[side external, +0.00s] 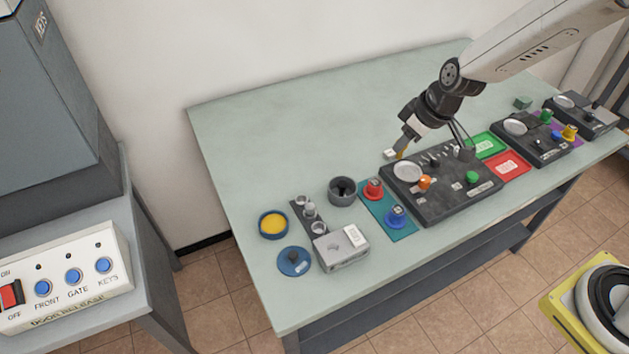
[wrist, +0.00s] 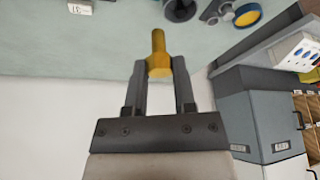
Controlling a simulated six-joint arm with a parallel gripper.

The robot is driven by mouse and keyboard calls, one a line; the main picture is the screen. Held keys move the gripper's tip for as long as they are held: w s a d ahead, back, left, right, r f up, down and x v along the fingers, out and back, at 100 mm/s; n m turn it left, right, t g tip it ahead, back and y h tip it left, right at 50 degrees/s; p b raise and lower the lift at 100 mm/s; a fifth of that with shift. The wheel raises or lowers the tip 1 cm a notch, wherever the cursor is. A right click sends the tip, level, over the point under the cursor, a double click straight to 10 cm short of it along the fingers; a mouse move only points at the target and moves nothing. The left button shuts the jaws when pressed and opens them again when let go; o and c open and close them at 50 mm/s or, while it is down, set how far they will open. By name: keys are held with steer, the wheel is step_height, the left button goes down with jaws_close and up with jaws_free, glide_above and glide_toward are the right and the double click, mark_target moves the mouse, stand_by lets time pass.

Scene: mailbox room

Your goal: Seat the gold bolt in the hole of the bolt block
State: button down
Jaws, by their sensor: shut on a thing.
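The gold bolt (wrist: 158,45) is held between the two fingertips of my gripper (wrist: 159,72), its shaft pointing away from the palm. In the side external view my gripper (side external: 406,138) is above the table behind the dark panel, with a bit of the gold bolt (side external: 401,149) showing below it. A grey metal block (side external: 353,257) with a white label and a dark opening on top stands near the table's front left; it looks like the bolt block. It is well left of and nearer than my gripper. The inside of its opening cannot be made out.
A dark panel (side external: 445,207) with knobs lies right of the block. A dark round cup (side external: 343,198), a blue-rimmed yellow dish (side external: 273,238) and a strip with metal cylinders (side external: 309,210) are near the block. A small white labelled piece (side external: 389,154) lies by my gripper. The table's back left is clear.

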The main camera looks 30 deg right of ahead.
steer(key=s+a+f+n+g+y, duration=0.1)
steer(key=s+a+f+n+g, duration=0.1)
steer(key=a+f+n, duration=0.2)
steer(key=s+a+f+n+g+y, duration=0.1)
steer(key=s+a+f+n+g, duration=0.1)
steer(key=a+n, duration=0.7)
steer(key=s+a+f, duration=0.1)
steer(key=a+f, duration=0.1)
steer(key=a, duration=0.2)
steer(key=shift+a+f+y, duration=0.25)
steer(key=shift+a+y, duration=0.05)
steer(key=shift+y, duration=0.1)
steer(key=shift+f, duration=0.1)
steer(key=shift+f, duration=1.95)
steer(key=shift+f, duration=1.15)
steer(key=shift+c, duration=0.5)
jaws_free()
steer(key=shift+r, duration=0.1)
steer(key=shift+r, duration=2.9)
